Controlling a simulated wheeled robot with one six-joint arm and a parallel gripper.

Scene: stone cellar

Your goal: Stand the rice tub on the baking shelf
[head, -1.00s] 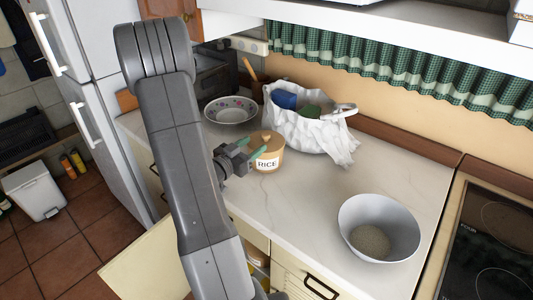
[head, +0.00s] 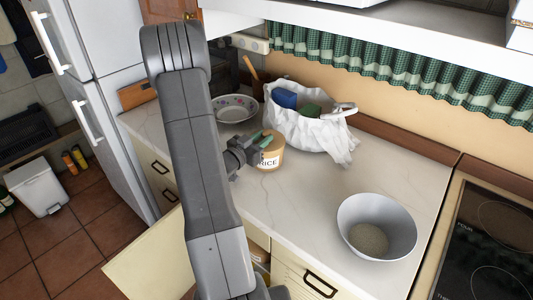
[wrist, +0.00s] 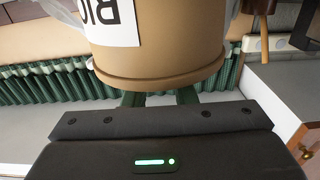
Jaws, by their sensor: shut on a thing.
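The rice tub (head: 270,155) is a tan round tub with a white label reading RICE. It is upright at the counter, towards its back left, in the head view. My gripper (head: 262,142) is shut on it from the left, with green fingers at its upper part. In the wrist view the tub (wrist: 155,45) fills the upper middle, its label upside down, with the green fingers (wrist: 160,99) against it. I cannot tell whether it touches the counter. A white shelf (head: 400,40) runs above the counter; nothing marks it as the baking shelf.
A white bag (head: 300,130) with blue and green things stands behind the tub. A flowered bowl (head: 232,108) is behind left, and a bowl of grain (head: 377,228) is front right. A cupboard door (head: 150,265) stands open below. The middle of the counter (head: 310,195) is clear.

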